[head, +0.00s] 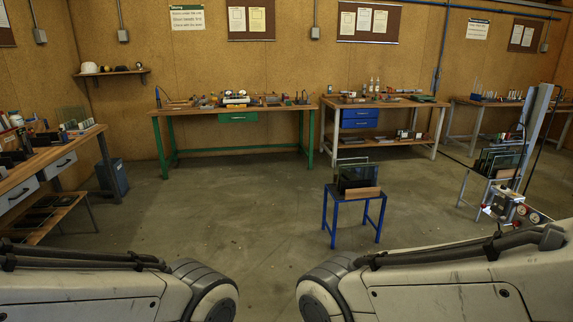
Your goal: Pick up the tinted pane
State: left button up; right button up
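Dark, glassy panes (356,176) stand upright in a wooden holder (362,193) on a small blue stand (352,201), right of centre in the head view. They overlap, so I cannot tell which one is the tinted pane. More dark panes (497,161) stand in a rack at the right. My two arms reach in at the bottom left and bottom right, well short of the blue stand. Neither gripper shows in the head view.
A green-legged workbench (238,111) and a bench with blue drawers (360,118) stand along the back wall. A wooden bench (40,157) is at the left. A metal post (538,120) rises at the right. The middle concrete floor (235,200) is clear.

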aim_at(363, 177)
jog(key=u, duration=0.05)
jog(key=i, duration=1.9)
jog(key=z, duration=0.35)
jog(key=i, duration=1.95)
jog(key=z, duration=0.65)
jog(key=i, duration=1.5)
jog(key=z, duration=0.35)
